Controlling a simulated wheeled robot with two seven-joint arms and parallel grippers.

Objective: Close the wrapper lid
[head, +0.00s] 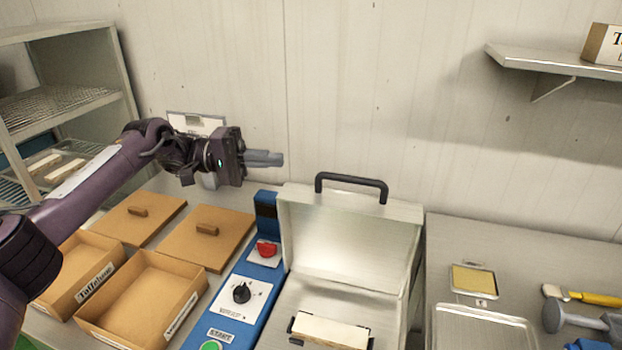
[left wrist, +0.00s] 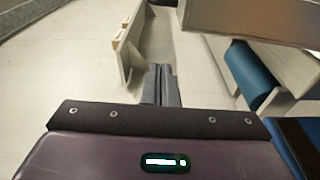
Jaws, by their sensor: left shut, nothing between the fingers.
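The wrapper (head: 265,285) is a machine with a blue control panel on its left side. Its metal lid (head: 350,245) stands open, tilted up at the back, with a black handle (head: 351,181) on its top edge. A pale block (head: 330,332) lies inside the wrapper on a dark holder. My left gripper (head: 280,158) is shut and empty, in the air to the left of the handle and a little higher in the head view, apart from it. Its shut fingers also show in the left wrist view (left wrist: 161,85). My right gripper is in neither view.
Cardboard boxes (head: 140,300) and their lids (head: 207,240) lie left of the wrapper. The panel carries a red button (head: 266,249) and a black knob (head: 241,292). A scale (head: 472,280), tray (head: 485,325) and mallet (head: 575,317) lie to the right. A wall shelf (head: 555,62) juts out upper right.

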